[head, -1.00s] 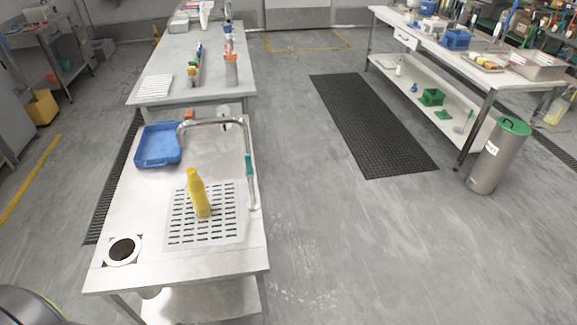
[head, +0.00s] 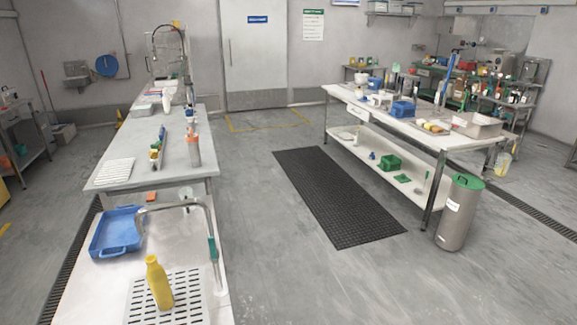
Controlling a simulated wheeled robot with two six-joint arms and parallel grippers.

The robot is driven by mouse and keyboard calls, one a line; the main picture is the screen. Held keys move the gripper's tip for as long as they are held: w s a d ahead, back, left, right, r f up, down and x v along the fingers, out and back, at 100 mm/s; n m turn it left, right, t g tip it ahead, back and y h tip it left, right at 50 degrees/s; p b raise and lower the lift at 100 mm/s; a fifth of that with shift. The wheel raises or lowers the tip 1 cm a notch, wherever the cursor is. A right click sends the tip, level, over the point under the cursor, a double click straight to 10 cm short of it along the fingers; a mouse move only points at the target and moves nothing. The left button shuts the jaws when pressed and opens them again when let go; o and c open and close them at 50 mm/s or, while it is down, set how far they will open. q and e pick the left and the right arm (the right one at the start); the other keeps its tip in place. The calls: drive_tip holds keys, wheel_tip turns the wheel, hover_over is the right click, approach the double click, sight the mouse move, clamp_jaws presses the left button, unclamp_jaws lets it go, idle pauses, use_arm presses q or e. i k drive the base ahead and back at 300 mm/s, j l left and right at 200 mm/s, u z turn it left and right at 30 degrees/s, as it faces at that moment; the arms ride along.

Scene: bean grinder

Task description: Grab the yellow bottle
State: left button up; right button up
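The yellow bottle (head: 159,284) stands upright on the slotted drain plate (head: 190,307) of the metal sink table, at the lower left of the head view. It stands free, with nothing holding it. Neither of my grippers shows in the view.
A blue tray (head: 117,233) lies behind the bottle to the left. A curved metal tap with a green handle (head: 212,250) stands close on the bottle's right. A long table (head: 125,170) is behind. Open floor (head: 300,285) and a black mat (head: 335,197) lie to the right.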

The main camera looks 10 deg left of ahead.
sight(156, 275)
drive_tip(key=u, duration=1.35)
drive_tip(key=i+l+u, duration=0.1)
drive_tip(key=l, duration=0.15)
drive_tip(key=i+l, duration=0.1)
drive_tip(key=l, duration=0.15)
drive_tip(key=u, duration=0.05)
